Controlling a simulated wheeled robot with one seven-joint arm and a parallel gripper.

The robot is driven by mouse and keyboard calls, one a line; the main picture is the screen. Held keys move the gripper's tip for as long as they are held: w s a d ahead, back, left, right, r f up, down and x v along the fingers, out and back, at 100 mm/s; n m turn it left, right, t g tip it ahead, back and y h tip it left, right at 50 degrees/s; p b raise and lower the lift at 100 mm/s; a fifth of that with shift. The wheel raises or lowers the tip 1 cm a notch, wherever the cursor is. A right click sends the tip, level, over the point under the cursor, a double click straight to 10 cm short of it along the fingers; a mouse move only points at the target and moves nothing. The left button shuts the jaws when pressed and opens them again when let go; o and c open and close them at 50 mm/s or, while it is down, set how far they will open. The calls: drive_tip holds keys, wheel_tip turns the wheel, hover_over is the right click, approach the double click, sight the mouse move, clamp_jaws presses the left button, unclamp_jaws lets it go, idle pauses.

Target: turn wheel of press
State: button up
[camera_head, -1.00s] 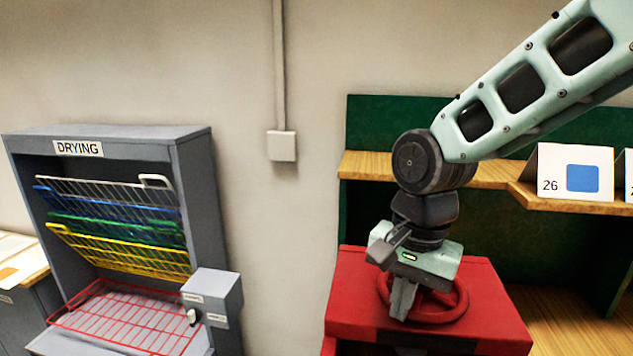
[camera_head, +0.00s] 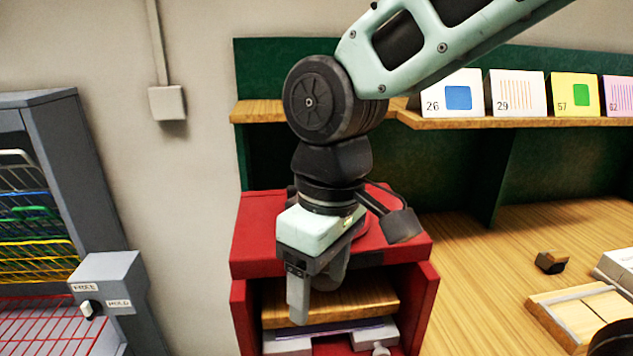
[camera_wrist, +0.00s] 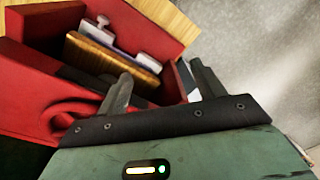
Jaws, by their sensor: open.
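The red press (camera_head: 262,228) stands in the middle of the head view. Its red wheel on top is mostly hidden behind my gripper, with part of its rim (camera_head: 378,188) showing at the right. In the wrist view the wheel (camera_wrist: 72,112) lies at the left, beside the nearer finger and on the press's red top (camera_wrist: 30,85). My gripper (camera_head: 315,288) is open and empty, pointing down in front of the press's front edge. In the wrist view its two fingers (camera_wrist: 158,75) are apart, with the press opening beyond them. I cannot tell whether a finger touches the wheel.
A wooden board (camera_head: 345,300) sits in the press opening above a pale tray. The grey drying rack (camera_head: 95,165) with its control box (camera_head: 110,272) stands left. A wooden bench (camera_head: 500,255) with a small block (camera_head: 551,262) lies right. Numbered cards (camera_head: 458,97) stand on the shelf.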

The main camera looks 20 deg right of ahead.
drive_tip(key=w+d+r+m, duration=0.1)
drive_tip(key=w+d+r, duration=0.3)
drive_tip(key=w+r, duration=0.5)
drive_tip(key=w+d+r, duration=0.3)
drive_tip(key=w+r, duration=0.4)
drive_tip(key=r, duration=0.5)
drive_tip(key=shift+h, duration=0.4)
wheel_tip(320, 180, down, 18)
drive_tip(key=p, duration=0.2)
drive_tip(key=shift+w+r+p, duration=0.1)
drive_tip(key=shift+r+p, duration=0.05)
drive_tip(key=shift+p, duration=0.15)
drive_tip(key=c, duration=1.4)
